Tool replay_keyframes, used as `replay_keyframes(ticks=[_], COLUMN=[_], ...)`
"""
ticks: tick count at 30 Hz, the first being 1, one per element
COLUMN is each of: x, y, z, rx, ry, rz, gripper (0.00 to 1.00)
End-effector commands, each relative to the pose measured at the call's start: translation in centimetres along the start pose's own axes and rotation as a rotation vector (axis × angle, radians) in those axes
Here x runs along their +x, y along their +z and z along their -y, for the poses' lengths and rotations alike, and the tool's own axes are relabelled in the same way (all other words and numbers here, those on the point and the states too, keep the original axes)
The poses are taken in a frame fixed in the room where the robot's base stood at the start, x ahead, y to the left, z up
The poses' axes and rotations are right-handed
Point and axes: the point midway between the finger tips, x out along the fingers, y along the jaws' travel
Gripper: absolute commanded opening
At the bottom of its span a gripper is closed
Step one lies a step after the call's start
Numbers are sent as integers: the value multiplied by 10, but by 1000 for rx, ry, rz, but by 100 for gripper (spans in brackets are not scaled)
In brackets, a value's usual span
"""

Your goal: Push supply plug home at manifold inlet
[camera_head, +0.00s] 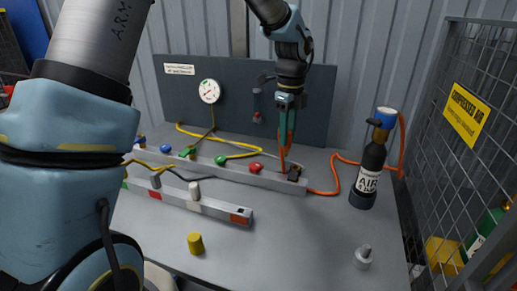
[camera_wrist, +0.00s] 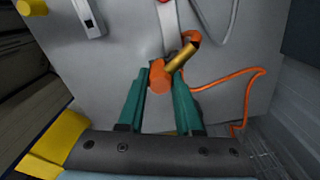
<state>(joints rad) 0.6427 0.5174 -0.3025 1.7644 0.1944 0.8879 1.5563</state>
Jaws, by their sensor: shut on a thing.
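My gripper (camera_head: 284,150) is over the right end of the grey manifold rail (camera_head: 225,172), its teal fingers pointing down. In the wrist view, my gripper (camera_wrist: 161,78) is shut on the orange body of the supply plug (camera_wrist: 159,77). The plug's brass-coloured part (camera_wrist: 182,57) slants to the upper right. A dark block (camera_head: 294,174), which may be the inlet, sits at the rail's right end beside the fingertips. The orange hose (camera_head: 322,191) runs from there to the right. I cannot tell how far the plug sits in the inlet.
A black air bottle (camera_head: 371,172) stands to the right. A second rail with coloured patches (camera_head: 210,206) lies in front of the manifold. A yellow cylinder (camera_head: 195,243) and a grey metal piece (camera_head: 363,257) stand at the front. A gauge panel (camera_head: 235,90) is behind; a mesh cage (camera_head: 480,120) borders the right.

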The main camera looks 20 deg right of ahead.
Motion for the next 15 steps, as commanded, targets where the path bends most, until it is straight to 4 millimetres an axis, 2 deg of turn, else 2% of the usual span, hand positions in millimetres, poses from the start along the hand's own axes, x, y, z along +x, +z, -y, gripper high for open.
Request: replay_keyframes(ticks=[1,3,6,15], x=[-2,-5,-7,6], y=[-6,-11,-16,-17], z=[13,24,34,37], rx=[-34,-81,-123,-142], ry=[-1,0,1,1], rz=[1,4,6,7], gripper=[0,0,0,0])
